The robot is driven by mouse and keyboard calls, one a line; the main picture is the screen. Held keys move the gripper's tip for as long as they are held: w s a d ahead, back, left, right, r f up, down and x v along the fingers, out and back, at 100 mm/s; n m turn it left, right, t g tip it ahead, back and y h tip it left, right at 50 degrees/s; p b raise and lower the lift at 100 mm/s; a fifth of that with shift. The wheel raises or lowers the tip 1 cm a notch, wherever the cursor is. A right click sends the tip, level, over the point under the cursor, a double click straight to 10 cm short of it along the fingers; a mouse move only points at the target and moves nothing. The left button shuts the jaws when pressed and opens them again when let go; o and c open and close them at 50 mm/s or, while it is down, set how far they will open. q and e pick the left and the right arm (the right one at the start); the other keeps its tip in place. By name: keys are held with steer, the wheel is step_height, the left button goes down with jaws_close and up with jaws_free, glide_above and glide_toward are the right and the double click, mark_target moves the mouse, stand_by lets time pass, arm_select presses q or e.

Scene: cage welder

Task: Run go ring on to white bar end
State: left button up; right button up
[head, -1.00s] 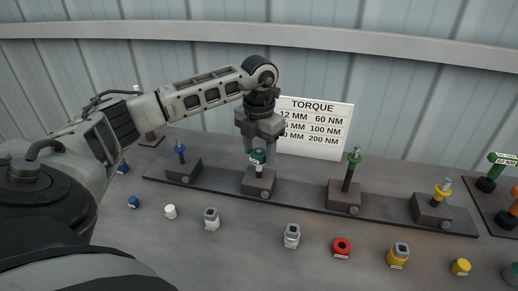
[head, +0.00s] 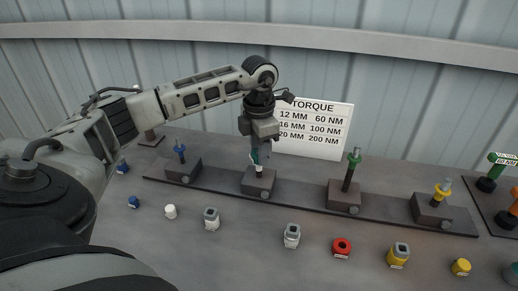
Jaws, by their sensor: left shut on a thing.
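A dark teal ring (head: 254,158), which I take for the go ring, is held between the fingers of my left gripper (head: 259,155). The gripper points straight down over the second block from the left (head: 258,182). The ring is at the white bar end (head: 258,168), which stands upright from that block. A short white part of the bar shows just below the ring. The gripper fingers partly hide the ring and the bar's top, so I cannot tell how far the ring is down on the bar. My right gripper is not in view.
Other blocks on the same dark strip hold a blue bar (head: 180,153), a green bar (head: 354,157) and a yellow bar (head: 442,192). Several loose pieces lie in front, including a white cap (head: 170,211) and a red ring (head: 341,247). A torque sign (head: 325,130) stands behind.

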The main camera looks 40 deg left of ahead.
arm_select(q)
steer(key=m, duration=0.9)
steer(key=shift+m, duration=0.4)
steer(key=o, duration=1)
steer(key=shift+c, duration=0.2)
step_height(320, 180, up, 16)
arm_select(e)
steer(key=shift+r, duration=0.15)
